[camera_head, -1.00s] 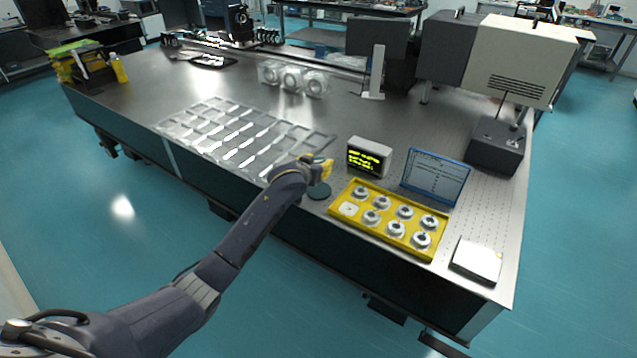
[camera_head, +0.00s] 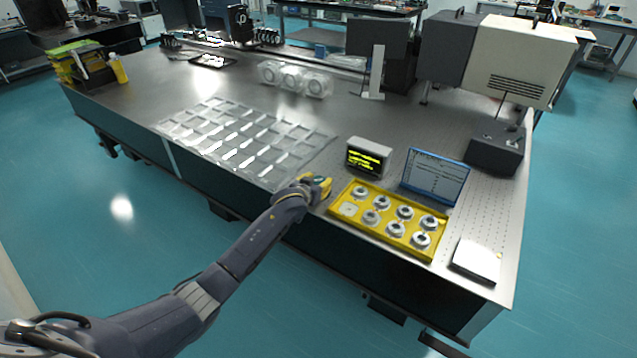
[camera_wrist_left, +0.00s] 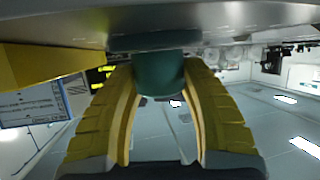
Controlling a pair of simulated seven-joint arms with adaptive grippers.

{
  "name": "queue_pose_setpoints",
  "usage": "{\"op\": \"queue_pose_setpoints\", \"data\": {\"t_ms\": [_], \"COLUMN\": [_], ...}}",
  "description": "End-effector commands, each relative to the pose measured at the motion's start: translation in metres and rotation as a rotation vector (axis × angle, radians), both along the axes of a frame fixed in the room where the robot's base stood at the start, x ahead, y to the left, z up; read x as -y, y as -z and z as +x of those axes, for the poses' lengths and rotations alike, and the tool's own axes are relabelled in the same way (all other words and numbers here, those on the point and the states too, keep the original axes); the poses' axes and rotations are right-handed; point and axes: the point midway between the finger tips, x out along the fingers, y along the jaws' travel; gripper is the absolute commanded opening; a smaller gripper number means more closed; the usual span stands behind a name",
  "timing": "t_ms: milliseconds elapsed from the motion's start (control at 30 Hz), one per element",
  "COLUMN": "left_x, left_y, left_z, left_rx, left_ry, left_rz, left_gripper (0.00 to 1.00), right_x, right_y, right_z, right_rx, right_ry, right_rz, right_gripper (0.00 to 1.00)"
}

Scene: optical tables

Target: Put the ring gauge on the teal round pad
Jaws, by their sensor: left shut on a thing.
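My left gripper (camera_head: 324,186) is low over the table, left of the yellow tray's near-left corner. In the left wrist view its yellow fingers (camera_wrist_left: 160,90) are shut on a teal-green cylindrical piece (camera_wrist_left: 160,75), which I take for the ring gauge. That view has the table at the top. The dark round disc (camera_wrist_left: 155,40) against the table side of the piece looks like the teal round pad. The piece meets its face or is very close; I cannot tell which. In the head view the gripper covers the pad and the gauge. My right gripper is not in view.
The yellow tray (camera_head: 384,243) holds several silver ring parts and an empty-looking white spot (camera_head: 349,209). A small display box (camera_head: 368,157) and a blue-framed panel (camera_head: 435,177) stand behind. A transparent grid (camera_head: 240,140) lies left. A white block (camera_head: 477,260) is right.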

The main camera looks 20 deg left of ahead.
Motion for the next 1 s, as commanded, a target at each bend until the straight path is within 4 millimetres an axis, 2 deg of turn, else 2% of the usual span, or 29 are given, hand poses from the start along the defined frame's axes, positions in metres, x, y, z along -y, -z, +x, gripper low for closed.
{"op": "queue_pose_setpoints", "data": {"t_ms": [300, 333, 500, 833, 1000], "left_x": [0.0, 0.0, 0.0, 0.0, -0.001], "left_y": [0.003, 0.003, 0.003, -0.002, -0.006], "left_z": [0.0, 0.0, 0.0, 0.0, -0.014], "left_rx": [0.0, 0.0, 0.0, 0.001, 0.0], "left_ry": [0.0, 0.0, 0.0, 0.0, 0.001], "left_rz": [0.0, 0.0, 0.0, 0.0, -0.002], "left_gripper": [0.01, 0.49, 0.67, 0.67, 0.67], "right_x": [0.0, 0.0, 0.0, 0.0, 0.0], "right_y": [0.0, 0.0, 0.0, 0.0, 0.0], "right_z": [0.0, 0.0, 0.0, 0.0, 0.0], "right_rx": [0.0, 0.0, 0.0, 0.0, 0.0], "right_ry": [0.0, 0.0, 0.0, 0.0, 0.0], "right_rz": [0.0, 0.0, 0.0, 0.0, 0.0], "right_gripper": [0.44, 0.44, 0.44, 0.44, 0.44]}}
